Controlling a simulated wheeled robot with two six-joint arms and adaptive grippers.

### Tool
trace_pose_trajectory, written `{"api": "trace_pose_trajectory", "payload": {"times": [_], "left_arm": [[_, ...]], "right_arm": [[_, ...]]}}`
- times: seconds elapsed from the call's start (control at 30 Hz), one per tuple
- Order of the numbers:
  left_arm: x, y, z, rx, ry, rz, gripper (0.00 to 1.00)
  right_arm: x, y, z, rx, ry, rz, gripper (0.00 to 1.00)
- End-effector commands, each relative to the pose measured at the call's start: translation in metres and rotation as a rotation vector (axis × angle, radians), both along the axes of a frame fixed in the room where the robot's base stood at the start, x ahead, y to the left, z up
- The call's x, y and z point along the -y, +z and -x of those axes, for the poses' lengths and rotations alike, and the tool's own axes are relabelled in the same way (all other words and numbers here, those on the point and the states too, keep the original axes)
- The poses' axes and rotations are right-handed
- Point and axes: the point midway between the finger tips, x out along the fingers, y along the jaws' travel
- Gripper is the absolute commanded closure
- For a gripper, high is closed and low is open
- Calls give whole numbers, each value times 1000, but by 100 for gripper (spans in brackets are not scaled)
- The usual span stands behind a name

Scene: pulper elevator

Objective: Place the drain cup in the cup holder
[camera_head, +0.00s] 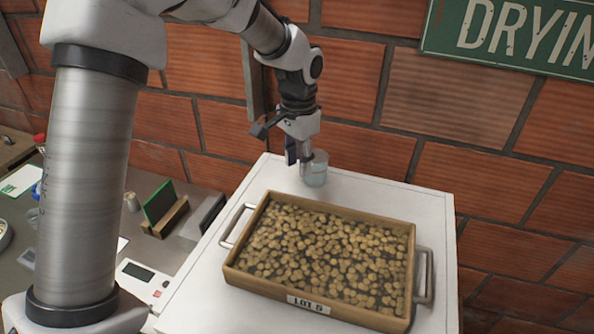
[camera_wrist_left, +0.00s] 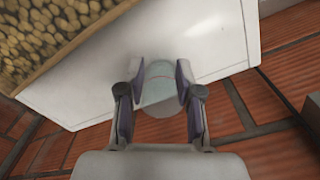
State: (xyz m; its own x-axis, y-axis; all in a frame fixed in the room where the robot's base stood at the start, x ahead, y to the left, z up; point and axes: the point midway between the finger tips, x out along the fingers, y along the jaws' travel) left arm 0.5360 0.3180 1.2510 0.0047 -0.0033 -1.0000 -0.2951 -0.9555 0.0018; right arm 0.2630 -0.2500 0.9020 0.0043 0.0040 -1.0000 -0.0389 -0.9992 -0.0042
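A clear, bluish cup (camera_head: 317,172) stands upright at the back edge of the white cabinet top, near the brick wall. My left gripper (camera_head: 298,158) points down right beside and partly in front of the cup in the head view. In the left wrist view its two fingers are apart, with the clear cup (camera_wrist_left: 158,84) between or just beyond them. I cannot tell whether the pads touch the cup. My right gripper is not in view. I cannot make out a cup holder in either view.
A wooden tray (camera_head: 232,271) of beans labelled "LOT 5" lies on the white cabinet top (camera_head: 200,306) in front of the cup. At left, a grey counter holds a scale (camera_head: 143,281) and a small green board (camera_head: 159,202). A brick wall stands close behind.

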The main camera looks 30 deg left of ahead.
Motion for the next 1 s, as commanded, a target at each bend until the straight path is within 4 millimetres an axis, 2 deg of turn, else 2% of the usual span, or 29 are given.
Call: {"api": "trace_pose_trajectory", "payload": {"times": [0.17,0.3,0.5,0.6,0.8,0.87,0.9,1.0], "left_arm": [[1,-25,0,-6,1,0,65],[1,-46,-1,-2,0,-1,65],[1,-49,-1,1,0,-1,65],[1,-49,-2,1,0,-1,100],[1,-49,-2,1,0,-1,100],[1,-49,-2,1,0,-1,81],[1,-49,-2,1,0,-1,67],[1,-49,-2,1,0,-1,65]], "right_arm": [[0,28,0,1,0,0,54],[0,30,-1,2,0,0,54],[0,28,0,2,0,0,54],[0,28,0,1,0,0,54],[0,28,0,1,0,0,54],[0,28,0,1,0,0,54],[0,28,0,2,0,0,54],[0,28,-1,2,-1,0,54]]}}
